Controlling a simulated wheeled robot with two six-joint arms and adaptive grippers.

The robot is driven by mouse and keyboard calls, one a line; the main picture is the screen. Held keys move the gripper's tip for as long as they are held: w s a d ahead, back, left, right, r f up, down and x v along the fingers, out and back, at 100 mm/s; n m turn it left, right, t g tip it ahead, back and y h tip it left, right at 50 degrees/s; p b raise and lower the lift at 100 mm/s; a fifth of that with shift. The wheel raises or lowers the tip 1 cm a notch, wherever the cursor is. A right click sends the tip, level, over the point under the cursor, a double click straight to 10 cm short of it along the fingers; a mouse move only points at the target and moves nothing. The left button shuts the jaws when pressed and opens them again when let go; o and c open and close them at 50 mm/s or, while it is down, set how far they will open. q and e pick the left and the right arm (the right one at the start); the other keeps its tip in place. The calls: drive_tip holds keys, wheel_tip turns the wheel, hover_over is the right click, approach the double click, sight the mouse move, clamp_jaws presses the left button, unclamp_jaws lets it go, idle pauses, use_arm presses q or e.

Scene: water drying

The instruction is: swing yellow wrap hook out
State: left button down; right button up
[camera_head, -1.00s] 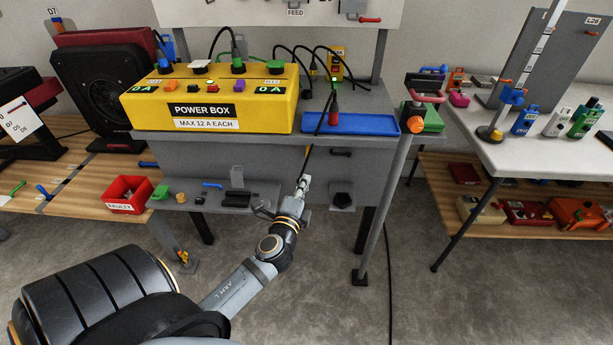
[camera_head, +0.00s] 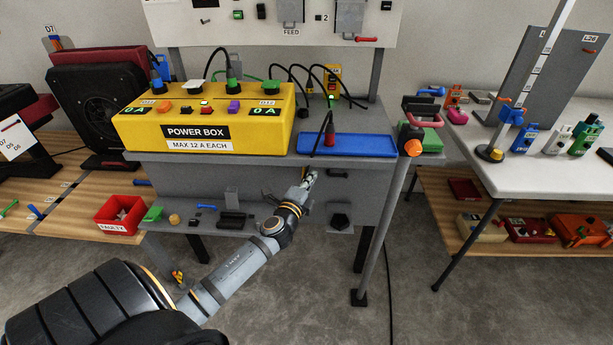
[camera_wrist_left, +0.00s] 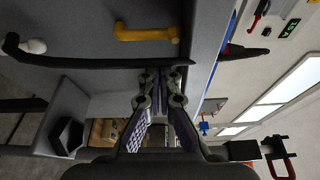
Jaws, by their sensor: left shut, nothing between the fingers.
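The yellow wrap hook (camera_wrist_left: 147,34) shows in the wrist view as a bent bar on the grey bench front. It is apart from my fingers, and I cannot make it out clearly in the head view. My left gripper (camera_head: 309,177) is in front of the bench face, below the blue tray. In the wrist view its fingers (camera_wrist_left: 160,75) are shut with nothing held, close to the cable; contact cannot be told. My right gripper is not in view.
The yellow power box (camera_head: 210,120) and the blue tray (camera_head: 365,147) stand on the bench above my gripper. A red and black plug (camera_head: 330,130) stands over the tray. A lower grey shelf (camera_head: 262,213) lies near my forearm. Open floor shows right of the bench.

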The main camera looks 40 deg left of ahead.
use_arm(q)
drive_tip(key=shift+a, duration=0.85)
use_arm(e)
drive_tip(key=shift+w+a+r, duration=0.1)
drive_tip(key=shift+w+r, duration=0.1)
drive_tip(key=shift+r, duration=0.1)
use_arm(q)
drive_tip(key=shift+a, duration=0.1)
drive_tip(key=shift+a, duration=0.3)
drive_tip(key=shift+a+r, duration=0.1)
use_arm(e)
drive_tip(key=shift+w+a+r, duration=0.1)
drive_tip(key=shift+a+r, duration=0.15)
